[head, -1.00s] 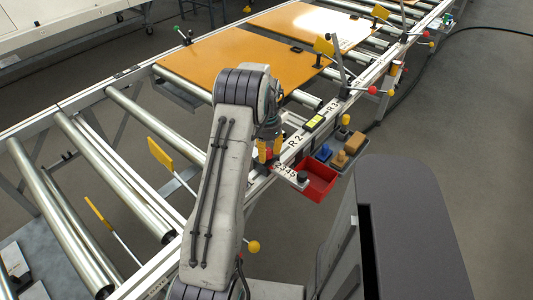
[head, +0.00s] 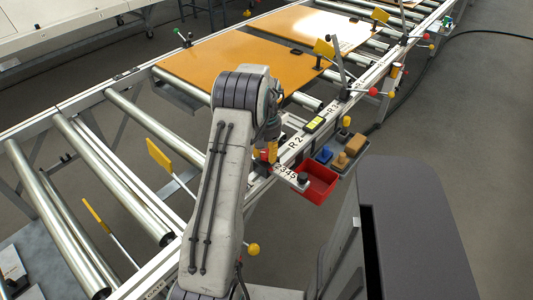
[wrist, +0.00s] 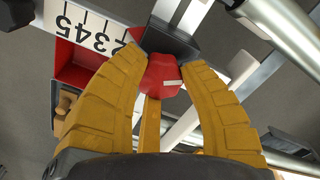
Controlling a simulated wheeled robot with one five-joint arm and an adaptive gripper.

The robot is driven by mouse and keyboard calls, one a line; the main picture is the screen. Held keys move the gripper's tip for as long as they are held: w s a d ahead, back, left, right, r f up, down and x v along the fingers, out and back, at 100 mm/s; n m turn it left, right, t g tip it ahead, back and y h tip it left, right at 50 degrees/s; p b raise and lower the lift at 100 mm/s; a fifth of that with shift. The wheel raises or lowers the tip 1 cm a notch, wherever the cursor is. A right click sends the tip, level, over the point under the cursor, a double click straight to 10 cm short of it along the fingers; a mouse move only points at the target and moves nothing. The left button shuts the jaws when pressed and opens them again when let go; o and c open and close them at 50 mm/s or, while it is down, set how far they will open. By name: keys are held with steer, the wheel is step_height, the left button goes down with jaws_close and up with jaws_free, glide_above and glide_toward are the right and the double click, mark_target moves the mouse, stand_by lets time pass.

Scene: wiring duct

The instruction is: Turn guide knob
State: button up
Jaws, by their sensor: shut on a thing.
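The knob stands by a dark block at the end of a white number scale (wrist: 92,28). The fingers are closed in on the knob from both sides. In the head view my gripper (head: 266,153) is at the conveyor's near rail, beside the scale (head: 287,174). There the fingers and my arm hide most of the knob.
A red bin (head: 318,184) hangs right of the scale, near a black knob (head: 302,178). Yellow-flagged levers (head: 159,153) rise from the rail. An orange panel (head: 215,62) lies on the rollers beyond. My grey body fills the lower right.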

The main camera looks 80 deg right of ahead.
mark_target(266, 152)
steer(key=n, duration=0.6)
steer(key=shift+f, duration=0.1)
steer(key=shift+n, duration=0.3)
stand_by(0.4)
steer(key=o, duration=1.2)
step_height(266, 152, up, 12)
stand_by(0.8)
